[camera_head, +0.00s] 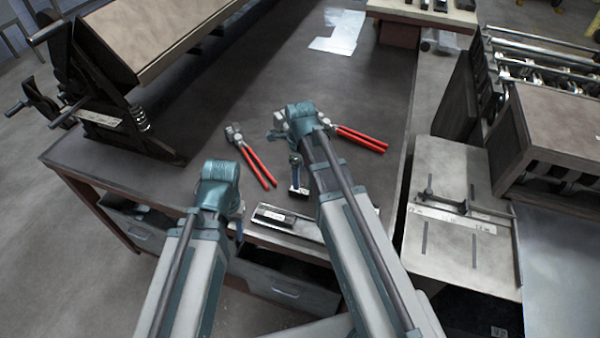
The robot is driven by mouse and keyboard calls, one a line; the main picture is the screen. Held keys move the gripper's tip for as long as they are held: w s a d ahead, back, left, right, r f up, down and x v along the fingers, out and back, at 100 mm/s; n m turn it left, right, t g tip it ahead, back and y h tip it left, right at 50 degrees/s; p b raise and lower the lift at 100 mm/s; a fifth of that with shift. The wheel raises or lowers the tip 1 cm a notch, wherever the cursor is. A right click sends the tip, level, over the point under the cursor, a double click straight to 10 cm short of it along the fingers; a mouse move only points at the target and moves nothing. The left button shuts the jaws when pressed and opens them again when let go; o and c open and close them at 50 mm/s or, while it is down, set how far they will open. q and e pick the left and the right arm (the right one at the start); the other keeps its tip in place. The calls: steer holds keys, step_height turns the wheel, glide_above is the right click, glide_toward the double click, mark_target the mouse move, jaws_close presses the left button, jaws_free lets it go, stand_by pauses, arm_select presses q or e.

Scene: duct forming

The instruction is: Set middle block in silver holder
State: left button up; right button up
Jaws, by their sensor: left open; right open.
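A flat silver holder (300,227) lies near the front edge of the dark workbench. A dark block with a light top (273,215) sits at its left part. Several small dark blocks (440,5) stand on a raised stand at the top right, cut by the frame edge; I cannot tell which one is the middle block. My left gripper (238,226) is open, just left of the holder, mostly hidden behind its wrist. My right gripper (279,133) is open over the bench between the two red-handled tools, partly hidden by its wrist. I see nothing held in either.
Red-handled pliers (256,165) and a second red-handled tool (361,139) lie on the workbench (350,85). A small hammer (297,180) lies between my arms. A bending machine (100,100) stands at left, and a roller machine (555,120) at right.

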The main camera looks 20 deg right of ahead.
step_height(320, 180, down, 6)
steer(key=b, duration=0.5)
steer(key=shift+f, duration=0.15)
jaws_close()
stand_by(0.3)
step_height(320, 180, up, 9)
steer(key=p, duration=0.9)
